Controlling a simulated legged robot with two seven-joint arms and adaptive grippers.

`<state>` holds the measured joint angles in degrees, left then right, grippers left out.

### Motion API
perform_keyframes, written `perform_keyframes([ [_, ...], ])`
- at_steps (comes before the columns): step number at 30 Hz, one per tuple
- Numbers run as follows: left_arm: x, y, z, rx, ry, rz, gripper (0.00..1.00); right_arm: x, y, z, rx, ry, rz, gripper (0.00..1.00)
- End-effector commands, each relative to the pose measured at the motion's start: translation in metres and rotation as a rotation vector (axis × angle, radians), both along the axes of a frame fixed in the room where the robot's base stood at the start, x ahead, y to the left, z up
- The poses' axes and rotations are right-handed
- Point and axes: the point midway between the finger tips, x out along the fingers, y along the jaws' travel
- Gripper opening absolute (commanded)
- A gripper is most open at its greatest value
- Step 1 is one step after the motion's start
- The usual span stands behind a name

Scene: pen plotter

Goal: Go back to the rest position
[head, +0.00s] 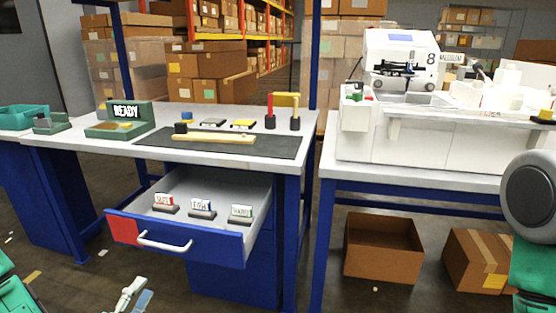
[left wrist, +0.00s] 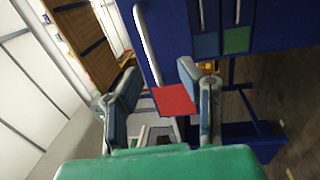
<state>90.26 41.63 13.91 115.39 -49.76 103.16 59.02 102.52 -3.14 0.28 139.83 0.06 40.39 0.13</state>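My left gripper (head: 131,294) is low at the bottom left of the head view, below and in front of the open drawer (head: 190,239). In the left wrist view my left gripper (left wrist: 158,72) has its two fingers spread apart with nothing between them. Beyond the fingers are the blue drawer front, its red corner patch (left wrist: 174,100) and its white handle (left wrist: 147,45), apart from the fingers as far as I can tell. My right gripper is out of view; only part of my right arm shows at the right edge of the head view.
The drawer holds three small labelled blocks (head: 202,208). The workbench (head: 100,146) carries a dark mat (head: 280,146), a green READY stand (head: 122,122) and small tools. A white machine (head: 400,60) stands on the right bench. An open cardboard box (head: 383,250) lies on the floor.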

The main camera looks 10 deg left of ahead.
Motion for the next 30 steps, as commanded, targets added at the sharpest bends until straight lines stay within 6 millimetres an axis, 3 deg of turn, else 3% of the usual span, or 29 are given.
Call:
perform_keyframes([
  [2, -0.001, -0.031, -0.007, 0.092, 0.109, -0.056, 0.32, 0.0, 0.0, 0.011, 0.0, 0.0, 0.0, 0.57],
  [5, -0.019, -0.08, -0.029, 0.312, 0.327, -0.182, 0.32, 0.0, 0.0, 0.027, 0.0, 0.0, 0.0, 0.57],
  [7, -0.048, -0.11, -0.047, 0.514, 0.499, -0.31, 0.32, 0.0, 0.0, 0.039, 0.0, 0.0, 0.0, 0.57],
  [10, -0.106, -0.129, -0.065, 0.807, 0.721, -0.519, 0.32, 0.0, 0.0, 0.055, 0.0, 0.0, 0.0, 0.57],
  [15, -0.2, -0.113, -0.065, 1.192, 1.003, -0.84, 0.32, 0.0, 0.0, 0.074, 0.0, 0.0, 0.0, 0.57],
  [18, -0.234, -0.098, -0.056, 1.312, 1.103, -0.96, 0.32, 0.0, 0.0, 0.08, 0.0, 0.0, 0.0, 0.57],
  [22, -0.253, -0.087, -0.05, 1.374, 1.163, -1.031, 0.32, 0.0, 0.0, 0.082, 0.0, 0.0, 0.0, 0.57],
  [30, -0.255, -0.087, -0.051, 1.381, 1.169, -1.04, 0.32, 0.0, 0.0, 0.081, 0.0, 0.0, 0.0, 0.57],
])
